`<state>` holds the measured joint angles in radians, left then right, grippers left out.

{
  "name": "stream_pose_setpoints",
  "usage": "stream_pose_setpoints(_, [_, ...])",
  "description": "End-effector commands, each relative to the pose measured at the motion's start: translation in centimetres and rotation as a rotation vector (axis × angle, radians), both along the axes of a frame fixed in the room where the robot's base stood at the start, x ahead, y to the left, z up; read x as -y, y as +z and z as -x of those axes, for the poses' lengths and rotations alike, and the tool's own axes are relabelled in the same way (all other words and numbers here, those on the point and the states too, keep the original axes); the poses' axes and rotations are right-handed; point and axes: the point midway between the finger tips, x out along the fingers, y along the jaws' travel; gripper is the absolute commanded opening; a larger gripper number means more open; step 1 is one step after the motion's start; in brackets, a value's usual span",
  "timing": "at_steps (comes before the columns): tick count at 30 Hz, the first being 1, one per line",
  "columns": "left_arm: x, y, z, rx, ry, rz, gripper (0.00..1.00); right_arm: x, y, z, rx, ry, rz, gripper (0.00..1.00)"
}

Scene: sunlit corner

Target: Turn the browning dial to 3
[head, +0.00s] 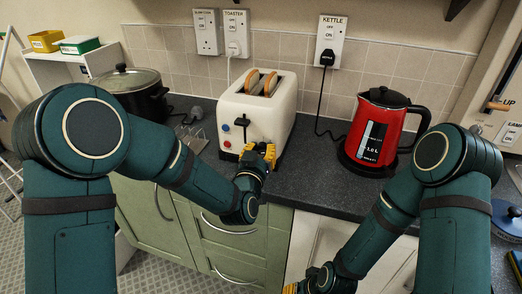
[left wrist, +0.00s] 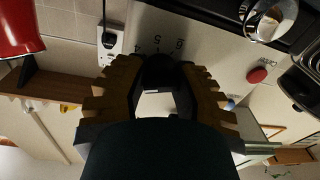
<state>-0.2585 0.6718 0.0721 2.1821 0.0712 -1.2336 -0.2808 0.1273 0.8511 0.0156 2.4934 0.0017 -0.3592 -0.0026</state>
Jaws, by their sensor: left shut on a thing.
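The cream toaster (head: 252,100) stands on the dark counter with two slices of toast (head: 261,82) in its slots. Its front face also shows in the left wrist view (left wrist: 215,50). My left gripper (head: 262,152) is at the right part of this face. In the left wrist view its yellow fingers are shut on the dark browning dial (left wrist: 160,70), one finger on each side. The printed numbers 4, 5 and 6 show just beyond the dial; its pointer and the other numbers are hidden. My right gripper (head: 294,287) is low at the bottom edge, mostly cut off.
A red button (head: 226,144), a blue button (head: 225,128) and a black lever (head: 242,121) are on the toaster's face, left of my gripper. A red kettle (head: 363,135) stands to the right, a dark lidded pot (head: 132,82) to the left. Counter between toaster and kettle is clear.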

Motion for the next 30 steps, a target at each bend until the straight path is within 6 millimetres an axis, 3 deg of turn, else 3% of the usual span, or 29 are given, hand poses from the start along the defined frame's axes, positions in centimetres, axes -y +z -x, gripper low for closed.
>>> stream_pose_setpoints(10, [0.14,0.39,-0.09,0.049,0.0,-0.121,0.0,0.0,0.02,0.0,0.0,0.0,0.0,0.39])
stream_pose_setpoints(25, [0.12,0.45,-0.12,0.056,0.001,-0.135,0.0,0.0,0.02,0.0,0.0,0.0,0.0,0.39])
stream_pose_setpoints(26, [0.12,0.45,-0.12,0.056,0.001,-0.135,0.4,0.0,0.02,0.0,0.0,0.0,0.0,0.39])
stream_pose_setpoints(27, [0.12,0.43,-0.12,0.055,0.001,-0.136,0.54,0.0,0.02,0.0,0.0,0.0,0.0,0.39])
stream_pose_setpoints(28, [0.11,0.4,-0.1,0.055,0.001,-0.136,0.62,0.0,0.02,0.0,0.0,0.0,0.0,0.39])
stream_pose_setpoints(30, [0.1,0.32,-0.09,0.053,0.0,-0.136,0.62,0.0,0.02,0.0,0.0,0.0,0.0,0.39])
